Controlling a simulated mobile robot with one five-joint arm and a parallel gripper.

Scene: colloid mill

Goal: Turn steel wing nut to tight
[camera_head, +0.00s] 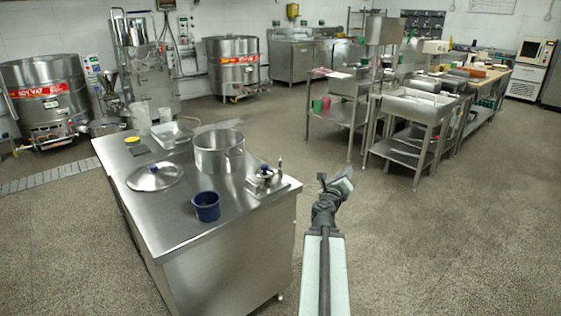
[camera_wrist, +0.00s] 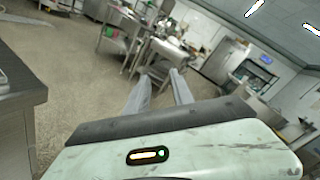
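A small steel fixture (camera_head: 267,183) sits on a plate at the right front corner of the steel table (camera_head: 160,215). It has a dark blue knob-like part and a thin upright post on it. I cannot pick out the steel wing nut for certain at this size, nor how it is turned. My gripper (camera_head: 338,186) is off the table's right side, apart from the fixture, over the floor. In the wrist view, my gripper (camera_wrist: 160,74) shows two grey fingers spread apart with nothing between them. The fixture is not seen in the wrist view.
On the table are a blue cup (camera_head: 206,207), a steel pot (camera_head: 219,153), a round lid (camera_head: 154,177) and a metal tray (camera_head: 172,135). Steel benches (camera_head: 408,125) stand at the back right. Floor to the right is clear.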

